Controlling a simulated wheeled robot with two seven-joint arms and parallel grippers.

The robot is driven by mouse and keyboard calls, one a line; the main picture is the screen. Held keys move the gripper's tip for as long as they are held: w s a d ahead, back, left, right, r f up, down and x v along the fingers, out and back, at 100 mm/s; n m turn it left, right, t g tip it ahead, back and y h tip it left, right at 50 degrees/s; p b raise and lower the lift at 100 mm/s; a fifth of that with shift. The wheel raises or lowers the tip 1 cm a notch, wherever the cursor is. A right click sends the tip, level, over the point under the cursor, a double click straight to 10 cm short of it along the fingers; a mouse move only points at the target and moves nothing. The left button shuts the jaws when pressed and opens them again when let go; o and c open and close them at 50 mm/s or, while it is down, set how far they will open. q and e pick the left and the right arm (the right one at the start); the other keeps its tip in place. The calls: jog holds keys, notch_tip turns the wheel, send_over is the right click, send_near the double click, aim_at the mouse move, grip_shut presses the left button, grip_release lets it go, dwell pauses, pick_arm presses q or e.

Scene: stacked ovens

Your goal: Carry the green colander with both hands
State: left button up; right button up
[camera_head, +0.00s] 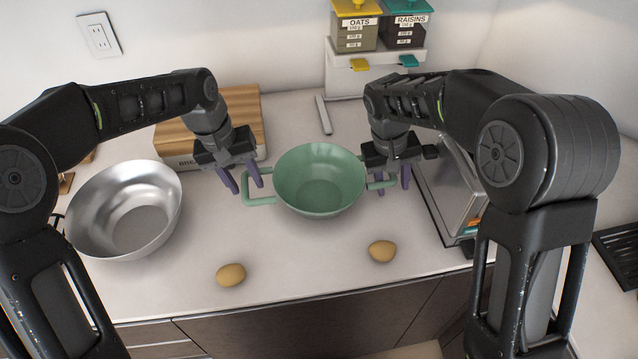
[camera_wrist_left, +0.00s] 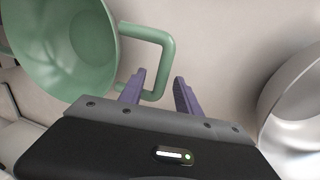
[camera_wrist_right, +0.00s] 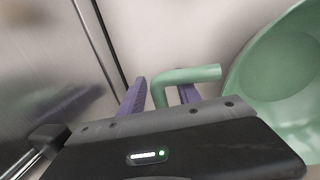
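The green colander (camera_head: 320,180) sits upright on the counter, with a loop handle on each side. My left gripper (camera_head: 241,180) is open at the left handle (camera_head: 257,201). In the left wrist view, part of that handle (camera_wrist_left: 168,50) shows between the spread purple fingers (camera_wrist_left: 160,92). My right gripper (camera_head: 392,180) is open at the right handle (camera_head: 380,184). In the right wrist view, the outer bar of that handle (camera_wrist_right: 190,75) shows between the spread fingers (camera_wrist_right: 162,95). Whether any finger touches a handle cannot be told.
A metal bowl (camera_head: 125,210) stands at the left, with a wooden board (camera_head: 235,105) behind. Two potato-like items lie in front, left (camera_head: 231,275) and right (camera_head: 382,251). A boxy appliance (camera_head: 455,195) stands close beside my right gripper. A dispenser (camera_head: 375,65) stands at the back.

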pick_arm(q)
jog(key=shift+c, duration=0.4)
pick_arm(e)
jog(key=shift+c, duration=0.4)
pick_arm(q)
grip_shut()
pick_arm(e)
grip_shut()
dwell(0.5)
